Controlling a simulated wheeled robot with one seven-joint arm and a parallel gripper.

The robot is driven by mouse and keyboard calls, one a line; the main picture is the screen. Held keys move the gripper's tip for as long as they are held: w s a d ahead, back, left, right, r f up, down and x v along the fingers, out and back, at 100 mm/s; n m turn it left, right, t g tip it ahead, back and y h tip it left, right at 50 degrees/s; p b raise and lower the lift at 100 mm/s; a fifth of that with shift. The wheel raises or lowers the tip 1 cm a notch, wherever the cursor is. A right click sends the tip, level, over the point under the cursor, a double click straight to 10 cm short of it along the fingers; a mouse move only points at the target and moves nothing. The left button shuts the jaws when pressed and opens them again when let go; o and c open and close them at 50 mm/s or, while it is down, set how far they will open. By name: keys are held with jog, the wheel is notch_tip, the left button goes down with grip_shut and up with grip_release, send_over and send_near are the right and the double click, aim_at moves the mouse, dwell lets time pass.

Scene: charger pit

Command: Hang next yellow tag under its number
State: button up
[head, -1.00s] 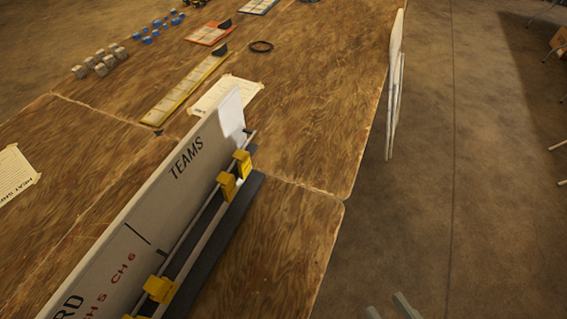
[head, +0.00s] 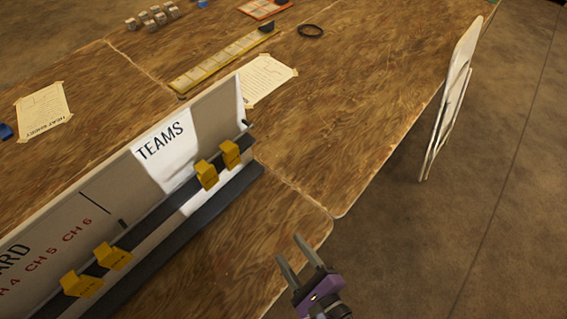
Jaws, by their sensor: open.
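A white board (head: 100,210) stands on the wooden table, with "TEAMS" at its right end and red "CH 4", "CH 5", "CH 6" further left. Two yellow tags hang on its rail below "TEAMS": a left one (head: 207,175) and a right one (head: 230,153). Two more yellow tags hang further left, one (head: 113,256) near CH 6 and one (head: 82,284) at the bottom left. Any writing on the tags is too small to read. My gripper (head: 298,252) is open and empty, right of the board, over the table's front edge.
A dark ledge (head: 190,235) runs along the board's foot. Behind it lie a taped paper (head: 268,78), a yellow strip (head: 215,65), a black ring (head: 311,31) and grey blocks (head: 152,18). A folded white chair (head: 453,95) leans at the table's right edge.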

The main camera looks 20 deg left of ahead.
aim_at(209, 176)
jog(key=w+a+r+m+g+y+b, duration=0.1)
jog(key=w+a+r+y, duration=0.1)
jog(key=a, duration=0.6)
jog(key=w+a+r+m+g+y, duration=0.1)
jog(key=w+a+r+y, duration=0.1)
jog(key=a, duration=0.5)
jog(key=w+a+r+m+g+y+b, duration=0.1)
jog(key=w+a+r, duration=0.2)
jog(key=a, duration=0.5)
jog(key=shift+w+a+r+m+y+b, duration=0.15)
jog(key=shift+w+a+r+m+y, duration=0.05)
jog(key=shift+w, duration=0.15)
jog(key=shift+w+a+r+m+y+b, duration=0.15)
jog(key=shift+w+r+m+y, duration=0.05)
jog(key=shift+w, duration=0.15)
jog(key=c, duration=1.1)
jog(key=shift+r+p, duration=0.9)
jog(key=shift+r, duration=0.05)
jog(key=shift+p+v, duration=1.05)
jog(key=shift+v, duration=4)
